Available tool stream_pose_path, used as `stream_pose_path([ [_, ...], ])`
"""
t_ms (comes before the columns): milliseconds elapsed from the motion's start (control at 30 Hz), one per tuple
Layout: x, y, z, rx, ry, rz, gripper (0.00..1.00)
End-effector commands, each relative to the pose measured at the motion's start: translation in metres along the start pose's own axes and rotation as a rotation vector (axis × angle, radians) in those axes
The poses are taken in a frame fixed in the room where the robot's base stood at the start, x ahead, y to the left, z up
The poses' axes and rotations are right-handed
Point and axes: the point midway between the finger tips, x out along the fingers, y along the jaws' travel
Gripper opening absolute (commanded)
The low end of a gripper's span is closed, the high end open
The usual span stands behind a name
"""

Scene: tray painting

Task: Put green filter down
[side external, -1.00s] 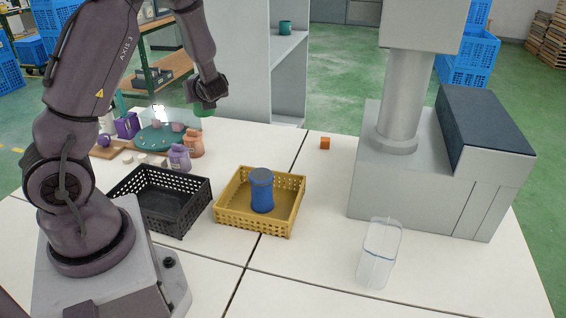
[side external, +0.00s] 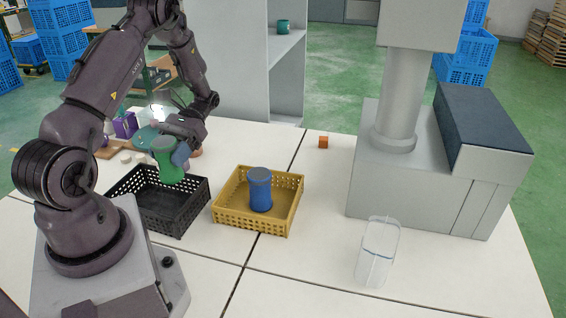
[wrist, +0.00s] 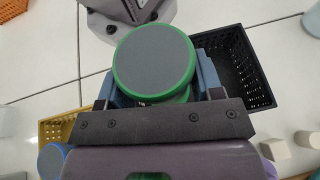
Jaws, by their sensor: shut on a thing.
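The green filter (side external: 168,160) is a green cylinder with a grey round end, which faces the camera in the wrist view (wrist: 154,61). My gripper (side external: 180,152) is shut on it and holds it above the black basket (side external: 178,222), near that basket's back edge. In the wrist view my gripper's blue fingers (wrist: 207,75) show on both sides of the filter. The black basket (wrist: 262,88) shows behind and to the right there. The part of the basket under the filter is hidden.
A yellow basket (side external: 228,219) with a blue cylinder (side external: 260,190) stands right of the black basket. A clear container (side external: 377,255) stands at the front right. A large grey machine (side external: 400,190) fills the right side.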

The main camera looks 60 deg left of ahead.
Motion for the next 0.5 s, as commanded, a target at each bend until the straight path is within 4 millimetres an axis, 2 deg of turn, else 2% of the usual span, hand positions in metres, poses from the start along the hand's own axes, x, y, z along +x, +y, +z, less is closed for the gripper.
stream_pose_path([
  [133, 0.001, 0.036, -0.003, -0.150, 0.000, 0.374, 0.34],
  [267, -0.011, 0.070, -0.003, -0.279, 0.000, 0.684, 0.34],
  [367, -0.029, 0.094, -0.001, -0.376, 0.002, 0.916, 0.34],
  [500, -0.065, 0.119, 0.004, -0.501, 0.004, 1.220, 0.33],
])
